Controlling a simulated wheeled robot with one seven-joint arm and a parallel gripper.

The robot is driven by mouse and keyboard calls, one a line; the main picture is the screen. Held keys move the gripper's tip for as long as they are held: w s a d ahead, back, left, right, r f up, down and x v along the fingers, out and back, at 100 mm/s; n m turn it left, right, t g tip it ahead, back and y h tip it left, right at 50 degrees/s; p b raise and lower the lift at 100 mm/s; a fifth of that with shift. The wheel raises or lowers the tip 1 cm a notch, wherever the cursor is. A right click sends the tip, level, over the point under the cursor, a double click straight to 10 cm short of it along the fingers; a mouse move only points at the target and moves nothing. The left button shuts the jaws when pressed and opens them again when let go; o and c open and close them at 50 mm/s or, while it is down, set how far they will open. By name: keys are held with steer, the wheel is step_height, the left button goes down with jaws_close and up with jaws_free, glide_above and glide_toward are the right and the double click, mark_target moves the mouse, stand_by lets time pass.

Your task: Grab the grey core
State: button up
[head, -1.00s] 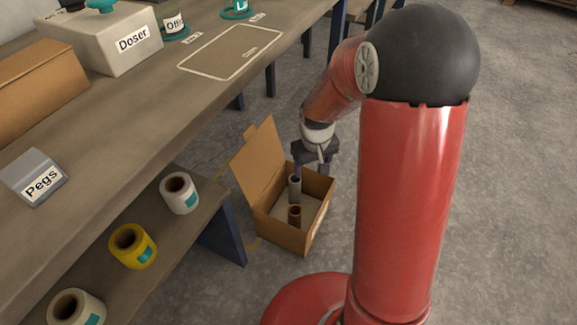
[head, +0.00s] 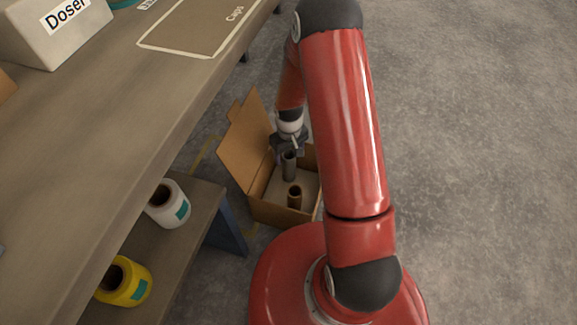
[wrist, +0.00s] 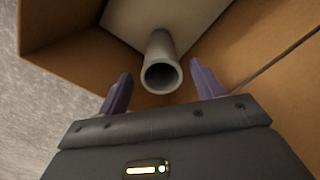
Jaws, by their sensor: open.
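The grey core (head: 289,167) is a hollow tube standing upright in an open cardboard box (head: 283,217) on the floor. In the wrist view the grey core (wrist: 160,66) shows its open end, centred between and slightly beyond the fingertips. My gripper (head: 288,155) is above the box, at the top of the core. In the wrist view my gripper (wrist: 161,84) is open, with one purple finger on each side of the core, and a gap shows on both sides. A brown core (head: 294,196) stands nearer in the same box.
The box's raised flap (head: 243,142) stands on its left side. A workbench (head: 110,110) runs along the left, with a lower shelf (head: 150,255) holding a white roll (head: 168,203) and a yellow roll (head: 125,282). The floor (head: 480,150) at right is clear.

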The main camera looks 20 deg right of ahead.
mark_target(289, 166)
steer(key=f, duration=0.4)
steer(key=shift+s+a+f+b, duration=0.1)
steer(key=shift+s+b, duration=0.1)
steer(key=shift+b, duration=0.2)
steer(key=shift+c, duration=0.2)
steer(key=c, duration=1)
steer(key=shift+c, duration=0.2)
steer(key=shift+r, duration=0.2)
